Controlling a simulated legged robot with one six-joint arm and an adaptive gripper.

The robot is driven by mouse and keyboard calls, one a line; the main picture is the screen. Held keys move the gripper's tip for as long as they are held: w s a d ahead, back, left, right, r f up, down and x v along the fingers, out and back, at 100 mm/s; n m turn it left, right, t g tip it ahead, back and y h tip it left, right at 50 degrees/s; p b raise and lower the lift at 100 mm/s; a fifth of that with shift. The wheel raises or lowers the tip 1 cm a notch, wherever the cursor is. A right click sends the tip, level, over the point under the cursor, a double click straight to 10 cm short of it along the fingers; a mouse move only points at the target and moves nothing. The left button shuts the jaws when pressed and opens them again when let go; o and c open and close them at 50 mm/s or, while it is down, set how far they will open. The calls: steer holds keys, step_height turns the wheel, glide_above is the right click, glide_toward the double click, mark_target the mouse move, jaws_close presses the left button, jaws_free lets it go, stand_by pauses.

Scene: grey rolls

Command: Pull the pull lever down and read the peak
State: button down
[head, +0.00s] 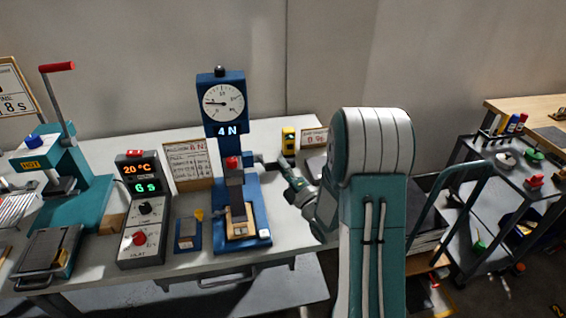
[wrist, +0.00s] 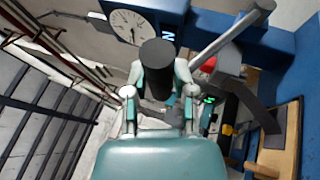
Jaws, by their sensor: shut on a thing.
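The blue test stand (head: 232,130) stands upright on the table with a round dial (head: 223,102) on top. Its display (head: 227,130) reads 4 N, and the dial needle points left. My gripper (head: 284,168) is at the stand's right side, shut on this grip. Its fingers (wrist: 158,90) lie on either side of it. A red-topped grey part (head: 232,170) sits on the column above a wooden block (head: 239,222) on the base.
A control box (head: 143,210) showing 20 °C and a teal press (head: 70,180) stand to the left. A sign (head: 188,160) leans behind the stand. A yellow device (head: 289,140) stands behind my gripper. A tool cart (head: 500,180) is at the right.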

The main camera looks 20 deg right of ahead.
steer(key=shift+f+h, duration=0.3)
steer(key=shift+c, duration=2.2)
jaws_free()
steer(key=shift+w, duration=0.3)
steer(key=v, duration=1.2)
steer(key=shift+w, duration=0.1)
